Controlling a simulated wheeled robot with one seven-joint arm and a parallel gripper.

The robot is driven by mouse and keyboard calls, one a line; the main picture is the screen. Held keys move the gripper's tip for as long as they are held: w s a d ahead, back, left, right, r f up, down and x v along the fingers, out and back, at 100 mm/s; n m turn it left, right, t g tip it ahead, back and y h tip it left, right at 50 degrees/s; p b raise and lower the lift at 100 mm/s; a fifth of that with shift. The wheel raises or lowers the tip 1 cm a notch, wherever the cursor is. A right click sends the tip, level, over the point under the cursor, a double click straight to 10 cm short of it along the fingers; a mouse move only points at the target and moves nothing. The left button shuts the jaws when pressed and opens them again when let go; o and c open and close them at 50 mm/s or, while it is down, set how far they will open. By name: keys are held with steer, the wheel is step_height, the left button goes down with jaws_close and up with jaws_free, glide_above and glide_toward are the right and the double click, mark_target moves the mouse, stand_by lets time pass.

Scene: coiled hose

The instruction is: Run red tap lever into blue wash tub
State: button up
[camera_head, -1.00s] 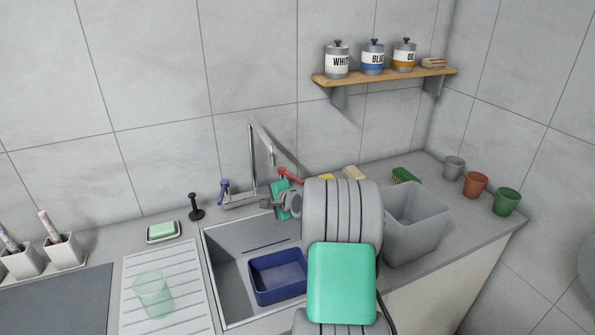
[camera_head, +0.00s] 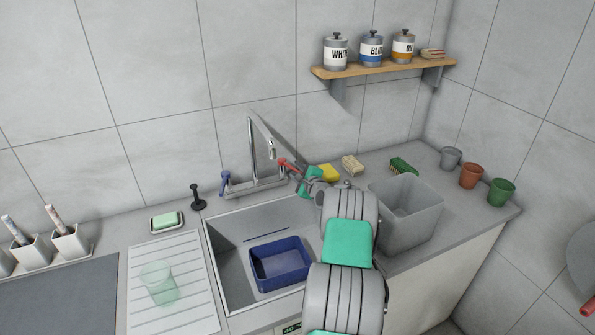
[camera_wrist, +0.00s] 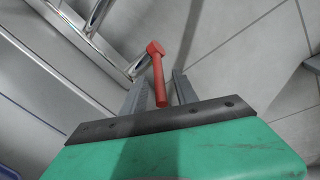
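The red tap lever (camera_head: 288,164) sticks out at the right of the chrome tap (camera_head: 252,160) behind the sink. In the wrist view the red lever (camera_wrist: 157,72) lies between the two grey fingers of my gripper (camera_wrist: 158,88), with a visible gap on both sides. My gripper is open around it; contact cannot be seen. In the head view my gripper (camera_head: 300,170) is small and partly hidden by my arm. The blue wash tub (camera_head: 280,264) sits in the sink basin below the tap. A blue lever (camera_head: 224,180) is at the tap's left.
A grey bin (camera_head: 408,212) stands right of the sink, next to my arm. A yellow sponge (camera_head: 328,172), a beige block (camera_head: 351,165) and a green brush (camera_head: 402,166) lie behind it. A translucent cup (camera_head: 159,282) stands on the drainboard. A shelf (camera_head: 385,68) hangs above.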

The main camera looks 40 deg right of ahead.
steer(key=shift+c, duration=0.2)
jaws_close()
stand_by(1.1)
